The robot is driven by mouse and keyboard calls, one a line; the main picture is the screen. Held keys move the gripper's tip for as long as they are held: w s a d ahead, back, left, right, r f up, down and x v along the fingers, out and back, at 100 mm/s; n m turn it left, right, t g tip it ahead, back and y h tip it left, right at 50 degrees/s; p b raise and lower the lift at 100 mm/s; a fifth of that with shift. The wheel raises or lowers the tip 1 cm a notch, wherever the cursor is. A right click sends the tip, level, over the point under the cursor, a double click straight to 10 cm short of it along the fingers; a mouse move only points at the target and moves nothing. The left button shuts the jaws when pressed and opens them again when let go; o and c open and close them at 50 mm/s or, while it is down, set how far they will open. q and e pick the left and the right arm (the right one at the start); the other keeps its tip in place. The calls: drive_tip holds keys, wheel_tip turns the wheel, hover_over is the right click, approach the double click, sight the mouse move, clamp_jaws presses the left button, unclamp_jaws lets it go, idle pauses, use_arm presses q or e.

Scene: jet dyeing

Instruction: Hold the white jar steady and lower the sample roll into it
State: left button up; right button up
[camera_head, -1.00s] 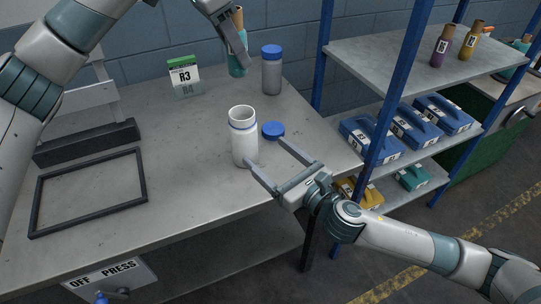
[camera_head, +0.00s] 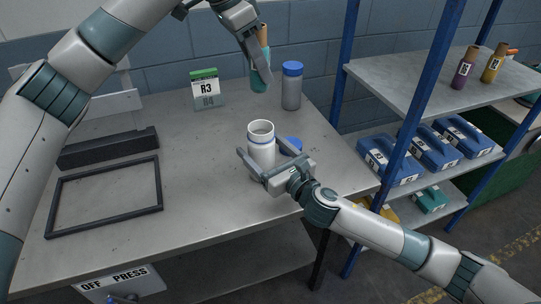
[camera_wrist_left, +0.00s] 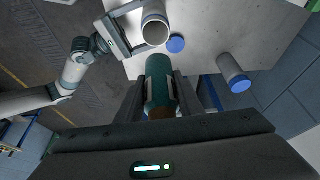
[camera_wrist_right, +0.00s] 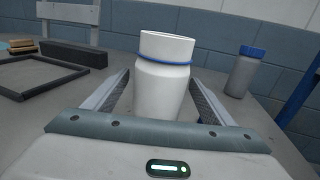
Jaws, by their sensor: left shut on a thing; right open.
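The open white jar (camera_head: 262,150) with a blue ring stands upright on the table. My right gripper (camera_head: 262,148) is open with its fingers on either side of the jar; in the right wrist view the jar (camera_wrist_right: 163,85) stands between the fingers, with gaps visible. My left gripper (camera_head: 258,62) is shut on the teal sample roll (camera_head: 259,82) with a brown end, held above the table behind the jar. In the left wrist view the roll (camera_wrist_left: 158,82) points toward the jar's open mouth (camera_wrist_left: 155,30).
A blue lid (camera_head: 291,145) lies on the table close behind the jar and right finger. A grey jar with a blue lid (camera_head: 292,86) stands at the back right. A blue-post shelf (camera_head: 430,75) stands right.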

drive_tip(key=shift+w+a, duration=0.3)
drive_tip(key=shift+w, duration=0.15)
drive_tip(key=shift+c, duration=0.7)
drive_tip(key=c, duration=1)
drive_tip(key=shift+c, duration=0.2)
use_arm(q)
drive_tip(key=shift+f, duration=0.1)
wheel_tip(320, 180, down, 13)
idle(0.3)
drive_tip(key=o, duration=1.2)
drive_tip(key=shift+c, duration=0.2)
